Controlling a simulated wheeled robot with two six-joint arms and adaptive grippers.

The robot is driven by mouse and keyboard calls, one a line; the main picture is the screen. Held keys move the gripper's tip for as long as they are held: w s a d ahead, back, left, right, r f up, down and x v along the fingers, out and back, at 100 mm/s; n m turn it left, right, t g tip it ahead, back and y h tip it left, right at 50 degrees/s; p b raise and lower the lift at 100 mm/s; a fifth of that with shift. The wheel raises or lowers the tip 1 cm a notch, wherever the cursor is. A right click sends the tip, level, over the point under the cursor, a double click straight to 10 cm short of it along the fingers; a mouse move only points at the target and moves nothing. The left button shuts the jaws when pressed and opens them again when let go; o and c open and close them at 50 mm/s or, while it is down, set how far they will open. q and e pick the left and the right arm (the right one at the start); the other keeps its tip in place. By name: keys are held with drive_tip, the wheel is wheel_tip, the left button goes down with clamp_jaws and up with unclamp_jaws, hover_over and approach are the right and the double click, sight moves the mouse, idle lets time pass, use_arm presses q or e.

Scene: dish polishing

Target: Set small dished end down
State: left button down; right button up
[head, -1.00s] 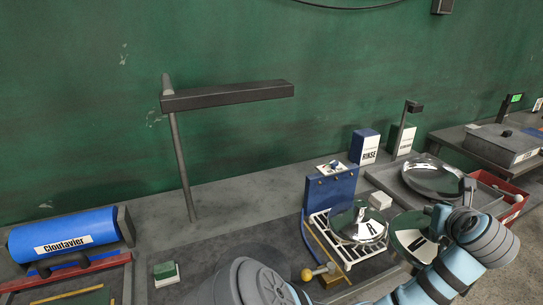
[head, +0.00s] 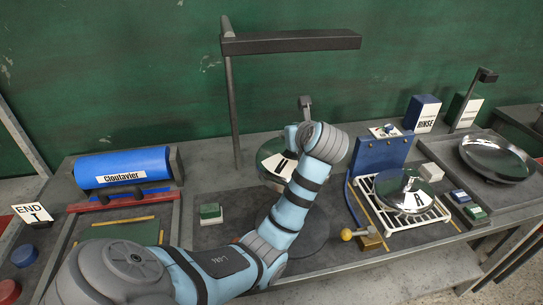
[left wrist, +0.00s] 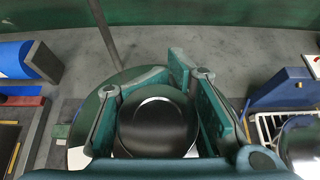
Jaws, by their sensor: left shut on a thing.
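My left gripper (head: 292,140) is shut on a mirror-bright dished end (head: 271,160) with a white label and dark marks. The dished end hangs tilted over the back middle of the bench, partly hidden by my wrist. In the left wrist view, the gripper fingers (left wrist: 155,85) stand either side of a dark round piece (left wrist: 158,126), with the dished end's rim (left wrist: 77,157) showing beyond them. I cannot tell whether it touches the bench. Another shiny labelled dished end (head: 405,187) lies on a white wire rack (head: 433,214) to the right. My right gripper is not in view.
A dark round pad (head: 312,236) lies on the bench below my arm. A lamp (head: 290,42) overhangs the back. A big shiny dish (head: 497,157) lies right.

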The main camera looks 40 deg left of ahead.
use_arm(q)
wheel_tip(320, 180, down, 20)
drive_tip(key=shift+a+r+b, duration=0.15)
drive_tip(key=shift+b, duration=0.4)
drive_tip(key=c, duration=1.6)
unclamp_jaws()
drive_tip(key=shift+s, duration=0.15)
drive_tip(key=shift+c, duration=0.2)
drive_tip(key=o, duration=0.4)
drive_tip(key=shift+o, duration=0.2)
